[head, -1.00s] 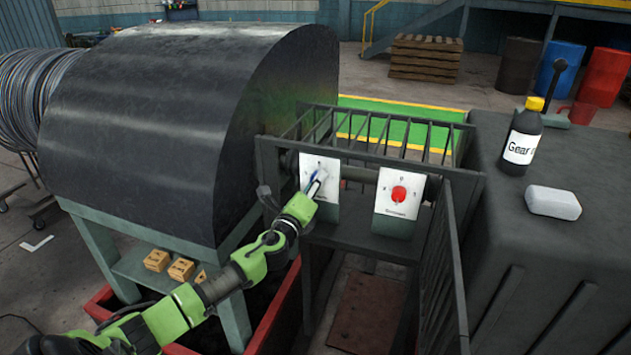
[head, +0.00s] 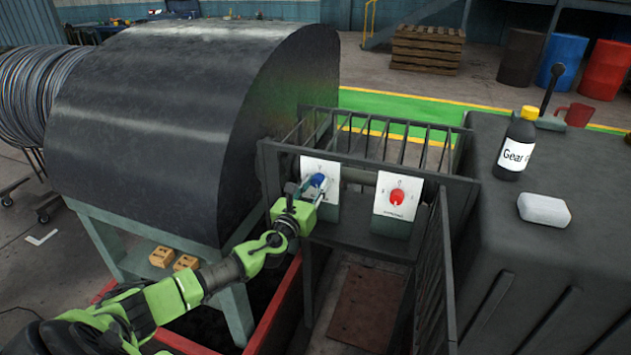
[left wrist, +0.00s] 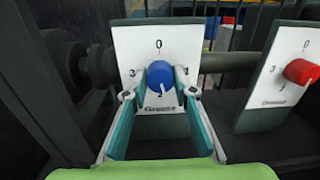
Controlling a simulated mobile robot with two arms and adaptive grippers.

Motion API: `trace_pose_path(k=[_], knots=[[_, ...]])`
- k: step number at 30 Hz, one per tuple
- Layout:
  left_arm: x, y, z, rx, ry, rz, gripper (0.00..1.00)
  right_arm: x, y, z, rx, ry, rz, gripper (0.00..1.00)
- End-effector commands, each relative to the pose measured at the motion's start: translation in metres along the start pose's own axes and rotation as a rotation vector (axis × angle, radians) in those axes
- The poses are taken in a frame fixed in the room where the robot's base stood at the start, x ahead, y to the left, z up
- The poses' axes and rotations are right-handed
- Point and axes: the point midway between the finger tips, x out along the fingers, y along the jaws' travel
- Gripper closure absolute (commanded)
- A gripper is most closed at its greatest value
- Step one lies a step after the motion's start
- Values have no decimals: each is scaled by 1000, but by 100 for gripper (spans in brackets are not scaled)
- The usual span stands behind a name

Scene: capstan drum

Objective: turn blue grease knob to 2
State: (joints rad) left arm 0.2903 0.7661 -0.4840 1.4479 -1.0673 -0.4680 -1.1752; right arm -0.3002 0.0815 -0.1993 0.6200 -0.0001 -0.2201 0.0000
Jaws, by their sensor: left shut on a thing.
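The blue grease knob (left wrist: 161,75) sits on a white plate (left wrist: 145,45) marked 0 at the top, 3 at left, 1 at right and 2 at the bottom. A pale pointer line on the knob's lower face points down toward the 2. My left gripper (left wrist: 160,94) has a finger on each side of the knob and is shut on it. In the head view, my left gripper (head: 308,193) covers part of the blue knob (head: 318,181). My right gripper is in neither view.
A red knob (head: 397,196) on a similar white plate stands to the right. A barred guard (head: 400,145) surrounds the panels. A large dark drum cover (head: 190,120) stands to the left. A bottle (head: 518,145) and a white block (head: 544,209) rest on the dark cabinet at right.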

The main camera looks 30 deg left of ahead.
Motion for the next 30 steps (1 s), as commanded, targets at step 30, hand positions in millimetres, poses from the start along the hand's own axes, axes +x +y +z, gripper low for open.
trace_pose_path(k=[30], knots=[[-1,0,-3,252,17,-5,96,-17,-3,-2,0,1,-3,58]])
